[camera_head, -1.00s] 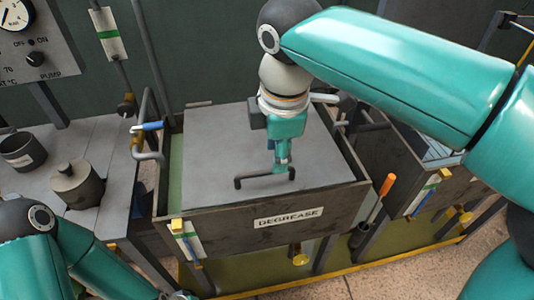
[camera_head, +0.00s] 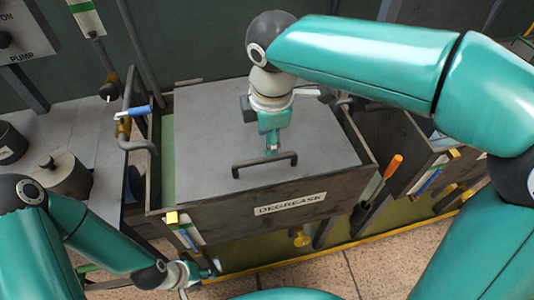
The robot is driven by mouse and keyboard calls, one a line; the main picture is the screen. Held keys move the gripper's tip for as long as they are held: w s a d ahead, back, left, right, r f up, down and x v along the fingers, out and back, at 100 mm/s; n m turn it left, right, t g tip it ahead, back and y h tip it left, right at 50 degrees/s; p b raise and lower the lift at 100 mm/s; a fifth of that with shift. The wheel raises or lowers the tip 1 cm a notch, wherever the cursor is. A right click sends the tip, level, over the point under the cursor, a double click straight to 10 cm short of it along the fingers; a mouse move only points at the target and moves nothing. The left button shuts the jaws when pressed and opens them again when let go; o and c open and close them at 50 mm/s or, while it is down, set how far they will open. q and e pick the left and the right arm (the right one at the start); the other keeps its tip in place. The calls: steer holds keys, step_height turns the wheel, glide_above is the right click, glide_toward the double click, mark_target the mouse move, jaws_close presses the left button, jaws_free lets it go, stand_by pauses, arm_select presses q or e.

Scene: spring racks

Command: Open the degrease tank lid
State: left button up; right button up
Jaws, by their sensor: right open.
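The degrease tank (camera_head: 315,220) is a dark metal box with a DEGREASE label on its front. Its flat grey lid (camera_head: 205,130) lies closed over most of the top, with a green strip showing along the left side. A dark bar handle (camera_head: 240,168) stands near the lid's front edge. My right gripper (camera_head: 272,150) points down at the handle from just behind it and is open; whether it touches the bar I cannot tell. My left gripper (camera_head: 202,273) is low in front of the tank's left corner, small and partly cut off from clear view, so its jaws are unclear.
A pipe with a blue-handled valve (camera_head: 138,112) stands at the tank's left edge. A lidded pot (camera_head: 62,172) sits on the left bench. An orange-handled tool (camera_head: 393,166) rises at the tank's right front corner. Another tank (camera_head: 405,155) stands to the right.

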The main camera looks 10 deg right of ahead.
mark_target(267, 159)
steer(key=f, duration=0.5)
steer(key=w+f, duration=0.1)
steer(key=f, duration=0.1)
steer(key=shift+f, duration=0.4)
jaws_close()
